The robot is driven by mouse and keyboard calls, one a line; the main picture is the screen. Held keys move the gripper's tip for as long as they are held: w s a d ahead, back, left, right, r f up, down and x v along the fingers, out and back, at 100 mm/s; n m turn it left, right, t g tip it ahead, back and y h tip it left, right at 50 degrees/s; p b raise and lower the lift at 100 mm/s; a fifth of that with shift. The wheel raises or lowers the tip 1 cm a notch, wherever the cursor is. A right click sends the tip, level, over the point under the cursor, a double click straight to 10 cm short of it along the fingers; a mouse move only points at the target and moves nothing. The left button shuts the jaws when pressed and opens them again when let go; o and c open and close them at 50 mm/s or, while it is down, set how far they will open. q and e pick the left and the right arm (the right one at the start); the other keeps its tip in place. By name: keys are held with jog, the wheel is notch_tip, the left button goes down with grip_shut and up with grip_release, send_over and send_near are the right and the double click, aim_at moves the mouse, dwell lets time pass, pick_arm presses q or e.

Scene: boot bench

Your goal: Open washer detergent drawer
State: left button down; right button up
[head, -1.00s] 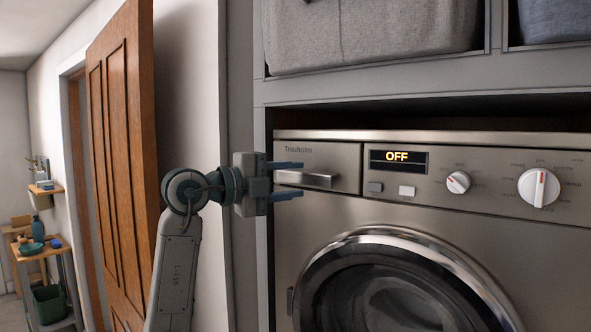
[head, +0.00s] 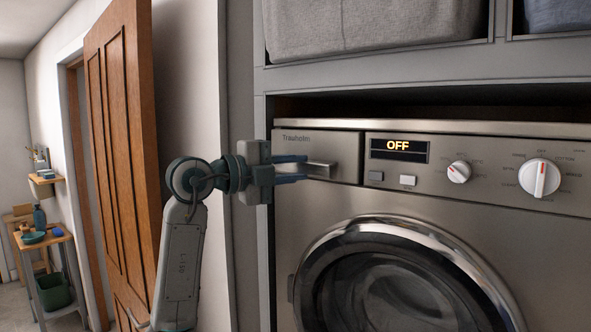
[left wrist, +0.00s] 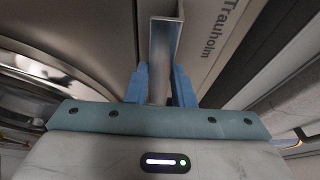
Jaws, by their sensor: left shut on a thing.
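The washer (head: 400,218) is silver, with a round glass door and a display reading OFF. Its detergent drawer (head: 345,148) is at the upper left of the panel, with its front flush with the panel. The drawer has a metal bar handle (head: 322,170). My left gripper (head: 300,168) reaches in from the left and is shut on the handle. In the left wrist view the handle (left wrist: 165,45) stands between the blue fingers (left wrist: 160,88). My right gripper is not in view.
Shelves with a grey fabric basket (head: 375,25) are above the washer. A brown wooden door (head: 122,150) stands open at the left. A small side table (head: 45,250) is farther back. The floor in front of the washer is out of view.

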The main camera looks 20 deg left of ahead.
pick_arm(q)
jog(key=s+a+b, duration=0.2)
jog(key=s, duration=0.6)
jog(key=s+a+b, duration=0.3)
jog(key=s, duration=0.5)
jog(key=shift+a+f+b, duration=0.3)
jog(key=shift+a, duration=0.05)
jog(key=c, duration=1.6)
grip_release()
jog(key=shift+o, duration=1.4)
jog(key=shift+w, duration=0.1)
jog(key=b+v, duration=0.6)
jog(key=v, duration=0.4)
jog(key=shift+a, duration=0.25)
